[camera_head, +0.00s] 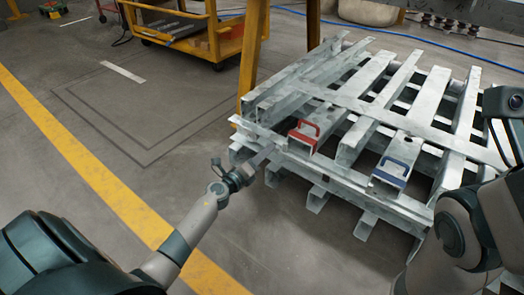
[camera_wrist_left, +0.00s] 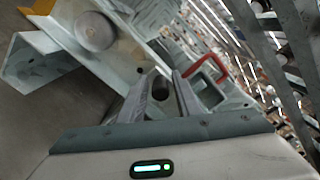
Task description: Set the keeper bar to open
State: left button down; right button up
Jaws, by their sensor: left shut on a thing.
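My left gripper (camera_head: 264,158) is at the near left corner of the stacked steel frames (camera_head: 345,180). In the left wrist view its two grey fingers (camera_wrist_left: 160,97) are shut on a short dark round-ended bar (camera_wrist_left: 160,84). This bar may be the keeper bar or its grip; its full length and its setting cannot be told. In the head view the fingers and the corner hide it. A red handle (camera_head: 304,133) is on a frame channel just right of the gripper, apart from it. A blue handle (camera_head: 391,170) is farther right. My right gripper is out of view.
A pale steel channel with a round grey disc (camera_wrist_left: 95,31) is close beside the left fingers. A yellow post (camera_head: 254,60) rises behind the frames' left corner. A yellow cart (camera_head: 222,42) stands at the back. The floor left of the stack is clear.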

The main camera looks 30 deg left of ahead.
aim_at(277, 152)
pick_arm(q)
jog(key=d, duration=0.3)
jog(key=shift+s+d+p, duration=0.1)
jog(key=shift+s+p, duration=0.1)
jog(key=shift+p, duration=0.15)
jog(key=c, duration=1.6)
grip_release()
jog(key=shift+s, duration=0.15)
jog(key=s, duration=0.5)
jog(key=s+a, duration=0.1)
jog(key=s, duration=1.1)
jog(key=shift+a+b, duration=0.25)
jog(key=shift+b, duration=0.1)
jog(key=shift+s, duration=0.1)
